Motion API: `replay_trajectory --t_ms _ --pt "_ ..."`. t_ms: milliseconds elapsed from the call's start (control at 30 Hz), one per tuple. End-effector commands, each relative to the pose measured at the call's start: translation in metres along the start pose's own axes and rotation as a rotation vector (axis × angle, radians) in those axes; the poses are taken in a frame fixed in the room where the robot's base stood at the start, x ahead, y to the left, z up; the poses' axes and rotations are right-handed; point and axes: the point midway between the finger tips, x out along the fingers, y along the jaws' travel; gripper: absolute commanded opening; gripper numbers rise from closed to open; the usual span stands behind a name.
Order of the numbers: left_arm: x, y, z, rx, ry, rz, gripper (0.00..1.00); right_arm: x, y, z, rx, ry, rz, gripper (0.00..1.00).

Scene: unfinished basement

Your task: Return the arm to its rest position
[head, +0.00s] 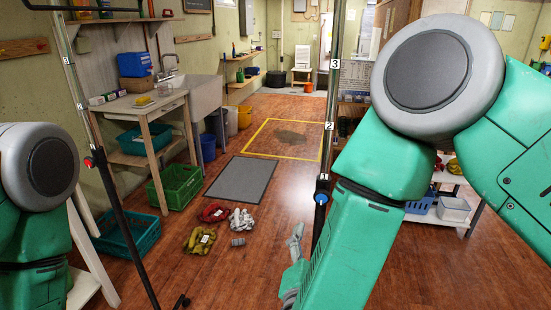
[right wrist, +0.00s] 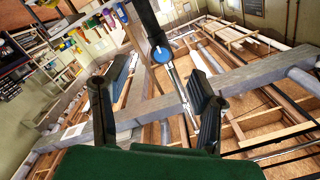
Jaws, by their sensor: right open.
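My right arm (head: 380,190) comes in from the right, bent, with its forearm running down to the bottom edge. My right gripper (head: 296,241) shows small and partly hidden beside the forearm, above the wood floor. In the right wrist view the gripper (right wrist: 157,112) has its two dark fingers wide apart, with nothing held between them. That view looks up at the ceiling beams. My left arm (head: 38,190) shows at the left edge; its gripper is out of the picture.
A black pole with a blue knob (head: 321,197) stands close to my right gripper; another with a red knob (head: 88,162) is at left. Gloves (head: 200,240) and cloths lie on the floor by a grey mat (head: 241,180). A sink bench (head: 150,107) and crates line the left wall.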

Motion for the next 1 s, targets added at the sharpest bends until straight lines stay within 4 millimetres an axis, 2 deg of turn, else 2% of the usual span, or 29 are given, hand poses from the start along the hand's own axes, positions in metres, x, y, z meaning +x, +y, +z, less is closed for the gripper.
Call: replay_trajectory --t_ms 67,167,200,267,400,533,600,733,833,1000 --pt "0.001 0.000 0.000 0.000 -0.001 0.000 0.52 0.005 0.027 0.018 -0.063 -0.100 0.016 0.52" --pt "0.003 0.000 0.001 0.000 -0.001 0.000 0.52 0.004 0.081 0.052 -0.189 -0.311 0.045 0.52" --pt "0.004 0.000 0.001 0.000 -0.001 0.000 0.52 -0.001 0.108 0.066 -0.249 -0.412 0.060 0.52" --pt "0.005 0.000 0.001 0.000 -0.001 0.000 0.52 -0.015 0.149 0.084 -0.341 -0.569 0.083 0.52" --pt "0.007 0.000 0.001 0.000 -0.001 0.000 0.52 -0.067 0.240 0.105 -0.530 -0.922 0.139 0.52" --pt "0.009 0.000 0.001 0.000 -0.001 0.000 0.52 -0.123 0.304 0.103 -0.658 -1.202 0.182 0.52" --pt "0.009 0.000 0.001 0.000 -0.001 0.000 0.52 -0.148 0.328 0.097 -0.705 -1.320 0.199 0.52" --pt "0.010 0.000 0.001 0.000 -0.001 0.000 0.52 -0.179 0.353 0.086 -0.753 -1.459 0.218 0.52" --pt "0.010 0.000 0.001 0.000 -0.001 0.000 0.52 -0.189 0.361 0.082 -0.768 -1.503 0.225 0.52" --pt "0.010 0.000 0.001 0.000 -0.001 0.000 0.52 -0.191 0.361 0.082 -0.770 -1.510 0.224 0.52"
